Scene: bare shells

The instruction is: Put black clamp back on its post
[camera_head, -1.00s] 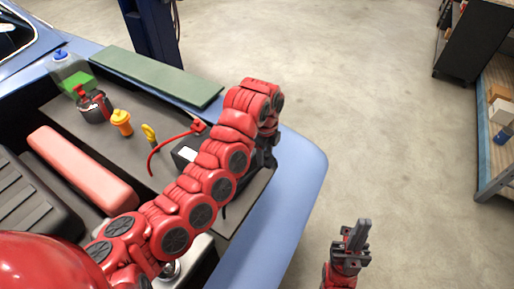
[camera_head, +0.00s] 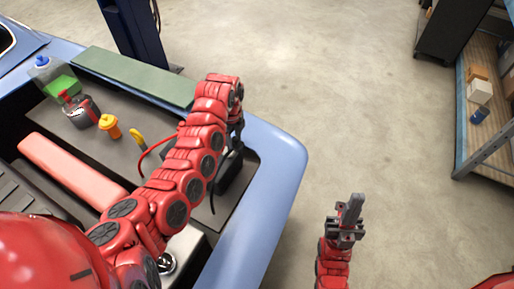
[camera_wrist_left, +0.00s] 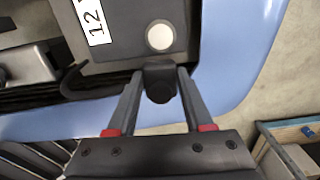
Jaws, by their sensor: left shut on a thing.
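My left gripper (camera_wrist_left: 160,84) is shut on the black clamp (camera_wrist_left: 160,78), a small dark block between its fingertips in the left wrist view. The clamp is beside the pale round post (camera_wrist_left: 160,37) on the dark battery (camera_wrist_left: 118,32), which has a "12" label; whether the clamp touches the battery I cannot tell. In the head view my left gripper (camera_head: 236,140) points down at the battery (camera_head: 231,176), partly hidden by my arm. The clamp and post are not clear there. My right gripper (camera_head: 348,215) is over the floor, away from the car; its jaw opening is unclear.
A red cable (camera_head: 150,150) curves left of the battery. A yellow-handled tool (camera_head: 137,138), orange bottle (camera_head: 109,125), dark red-topped pot (camera_head: 80,110) and green board (camera_head: 130,75) are nearby. The blue car fender (camera_head: 280,165) borders the bay. A shelf (camera_head: 485,115) stands right.

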